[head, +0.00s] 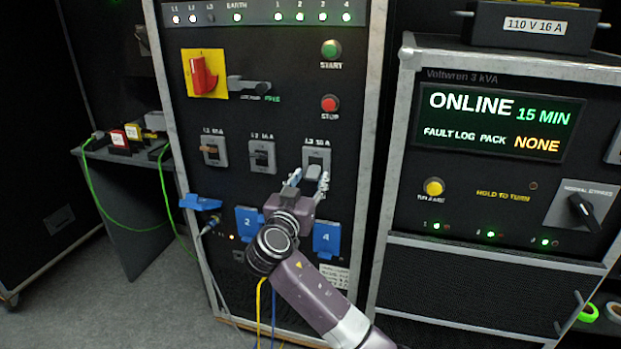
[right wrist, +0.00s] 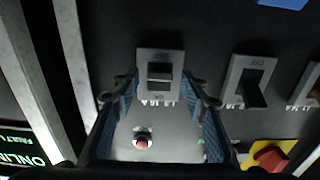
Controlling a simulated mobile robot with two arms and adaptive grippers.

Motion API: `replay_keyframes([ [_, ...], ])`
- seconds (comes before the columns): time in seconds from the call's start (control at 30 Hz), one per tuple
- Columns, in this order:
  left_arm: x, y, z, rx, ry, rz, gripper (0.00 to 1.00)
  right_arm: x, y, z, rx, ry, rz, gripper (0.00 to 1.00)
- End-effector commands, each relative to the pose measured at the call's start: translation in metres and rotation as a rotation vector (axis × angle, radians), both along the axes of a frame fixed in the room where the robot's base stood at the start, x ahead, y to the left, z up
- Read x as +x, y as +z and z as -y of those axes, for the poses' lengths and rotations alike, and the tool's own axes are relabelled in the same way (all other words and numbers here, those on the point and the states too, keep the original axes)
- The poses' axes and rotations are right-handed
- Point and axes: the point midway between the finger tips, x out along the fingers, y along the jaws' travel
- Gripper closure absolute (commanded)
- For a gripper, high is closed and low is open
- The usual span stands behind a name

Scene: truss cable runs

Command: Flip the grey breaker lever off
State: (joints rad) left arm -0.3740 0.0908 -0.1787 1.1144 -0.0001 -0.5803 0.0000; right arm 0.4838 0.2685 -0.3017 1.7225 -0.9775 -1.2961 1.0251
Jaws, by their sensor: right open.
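The L3 breaker (head: 316,156) is a grey plate with a lever on the black rack panel, rightmost of three breakers in the head view. My left gripper is not in view.
The L2 breaker (head: 261,156) with a black lever and the L1 breaker (head: 211,151) with a brown lever sit to the left. Blue sockets (head: 327,238) lie below. A red stop button (head: 329,103) is above. The L3 lamp (head: 210,18) looks dark.

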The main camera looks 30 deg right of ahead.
Motion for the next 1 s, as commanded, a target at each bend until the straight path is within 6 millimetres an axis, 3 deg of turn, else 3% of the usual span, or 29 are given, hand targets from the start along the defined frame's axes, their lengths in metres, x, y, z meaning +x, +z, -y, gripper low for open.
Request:
replay_keyframes([
  [0.37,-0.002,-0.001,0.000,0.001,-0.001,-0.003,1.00,0.005,0.000,0.006,0.001,0.000,0.000,0.59],
  [0.73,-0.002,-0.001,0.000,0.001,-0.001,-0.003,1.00,0.005,-0.001,0.006,0.002,0.000,-0.001,1.00],
  [0.9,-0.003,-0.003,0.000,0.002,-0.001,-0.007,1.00,0.005,-0.002,0.006,-0.001,0.000,0.001,1.00],
  [1.0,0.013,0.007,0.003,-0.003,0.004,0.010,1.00,0.005,-0.003,0.006,-0.006,0.000,0.007,1.00],
])
